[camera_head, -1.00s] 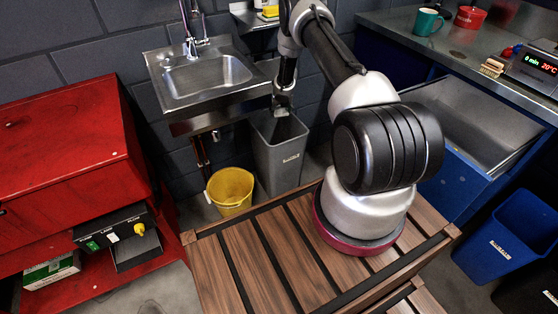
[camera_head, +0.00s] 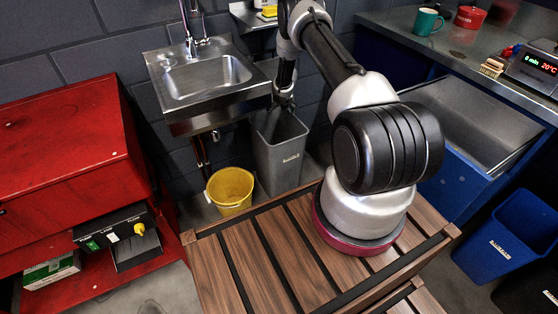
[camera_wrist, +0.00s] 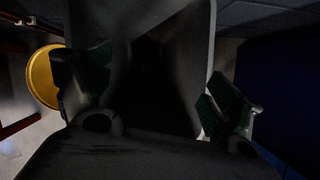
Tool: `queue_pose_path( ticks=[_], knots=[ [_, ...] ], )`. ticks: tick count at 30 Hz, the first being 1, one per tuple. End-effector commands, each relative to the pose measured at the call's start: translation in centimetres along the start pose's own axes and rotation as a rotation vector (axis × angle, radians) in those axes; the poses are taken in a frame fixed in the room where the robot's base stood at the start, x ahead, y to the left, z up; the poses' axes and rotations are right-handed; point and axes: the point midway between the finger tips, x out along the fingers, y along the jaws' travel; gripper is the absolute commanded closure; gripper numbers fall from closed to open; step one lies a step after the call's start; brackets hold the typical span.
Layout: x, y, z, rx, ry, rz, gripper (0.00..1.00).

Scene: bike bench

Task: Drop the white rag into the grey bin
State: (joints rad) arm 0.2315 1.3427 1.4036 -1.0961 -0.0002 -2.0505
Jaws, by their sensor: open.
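The grey bin (camera_head: 278,160) stands upright on the floor beneath and right of the sink. My gripper (camera_head: 283,103) points down at the bin's opening. In the wrist view my gripper (camera_wrist: 162,88) has its fingers spread apart, with nothing visible between them. The bin (camera_wrist: 198,45) shows there as grey walls around a very dark inside. I do not see the white rag in either current view; the bottom of the bin is too dark to make out.
A yellow bucket (camera_head: 230,190) stands left of the bin, and a steel sink (camera_head: 207,80) is above it. A red cabinet (camera_head: 65,150) is at the left. A wooden slatted platform (camera_head: 255,265) is in front. A blue bin (camera_head: 508,235) stands at the right.

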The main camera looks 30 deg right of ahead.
Motion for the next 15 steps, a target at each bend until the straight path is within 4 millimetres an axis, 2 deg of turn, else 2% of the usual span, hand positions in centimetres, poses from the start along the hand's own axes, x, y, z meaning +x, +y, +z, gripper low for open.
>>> queue_pose_path(
  ticks=[8,15],
  knots=[
    [-3.0,0.1,0.1,0.002,-0.001,0.001,0.09],
    [-8.3,0.1,0.1,0.002,-0.002,0.001,0.09]
  ],
)
